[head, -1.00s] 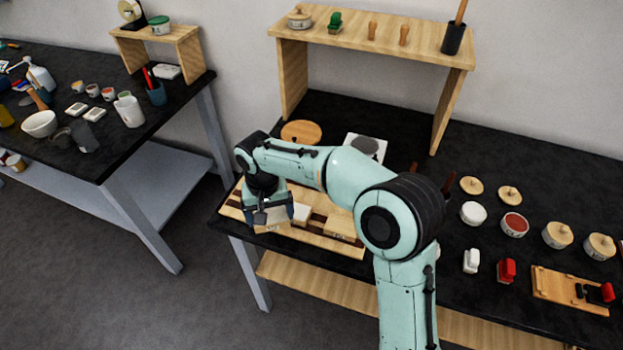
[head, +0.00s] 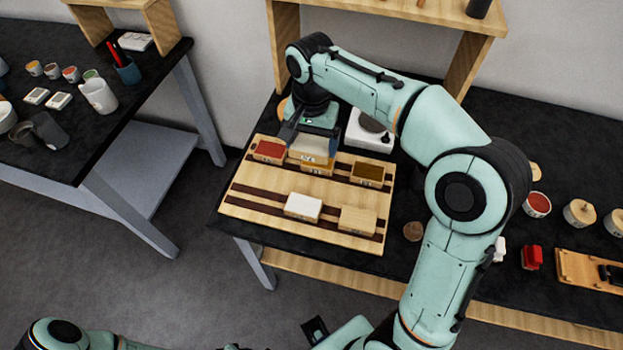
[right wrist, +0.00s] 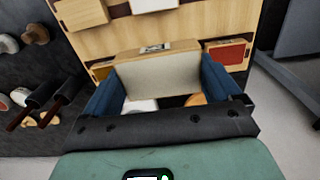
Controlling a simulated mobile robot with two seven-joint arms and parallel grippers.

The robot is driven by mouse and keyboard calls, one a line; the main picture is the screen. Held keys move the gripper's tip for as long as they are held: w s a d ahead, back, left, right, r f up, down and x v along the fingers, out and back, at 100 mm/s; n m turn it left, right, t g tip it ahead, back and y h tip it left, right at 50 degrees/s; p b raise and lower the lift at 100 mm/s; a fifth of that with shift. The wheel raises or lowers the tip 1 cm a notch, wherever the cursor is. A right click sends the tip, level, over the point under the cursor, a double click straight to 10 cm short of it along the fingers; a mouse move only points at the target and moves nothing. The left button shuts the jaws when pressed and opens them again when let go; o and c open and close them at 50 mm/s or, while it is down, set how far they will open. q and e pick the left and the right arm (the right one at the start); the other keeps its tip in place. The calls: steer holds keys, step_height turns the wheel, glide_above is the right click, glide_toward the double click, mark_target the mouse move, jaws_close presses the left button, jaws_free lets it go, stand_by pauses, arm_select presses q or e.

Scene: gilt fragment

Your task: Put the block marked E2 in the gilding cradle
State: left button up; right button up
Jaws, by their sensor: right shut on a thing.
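My right gripper (head: 312,146) is shut on a wooden block (head: 307,156) with a small label on its edge, too small to read. In the right wrist view the held block (right wrist: 153,77) sits between the blue fingers, its broad pale face towards the camera. It is at the back row of a wooden board (head: 285,186) with dark strips; I cannot tell whether it touches the board.
A brown-topped block (head: 367,174), a white block (head: 303,206) and a plain wooden block (head: 357,219) also sit on the board. A white device (head: 370,133) and a wooden shelf (head: 284,45) stand behind. My left arm shows at the bottom edge.

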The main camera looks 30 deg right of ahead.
mark_target(311, 187)
arm_select(q)
steer(key=shift+s+f+b, duration=0.3)
steer(key=shift+f+b, duration=0.15)
steer(key=shift+f, duration=0.2)
steer(key=shift+s+f+b, duration=0.25)
steer(key=shift+f+b, duration=0.15)
steer(key=shift+f, duration=0.2)
arm_select(e)
step_height(311, 187, down, 15)
steer(key=shift+r, duration=0.1)
steer(key=shift+f, duration=0.2)
steer(key=o, duration=0.8)
steer(key=shift+c, duration=0.2)
arm_select(q)
steer(key=shift+f, duration=0.1)
arm_select(e)
steer(key=shift+r, duration=0.15)
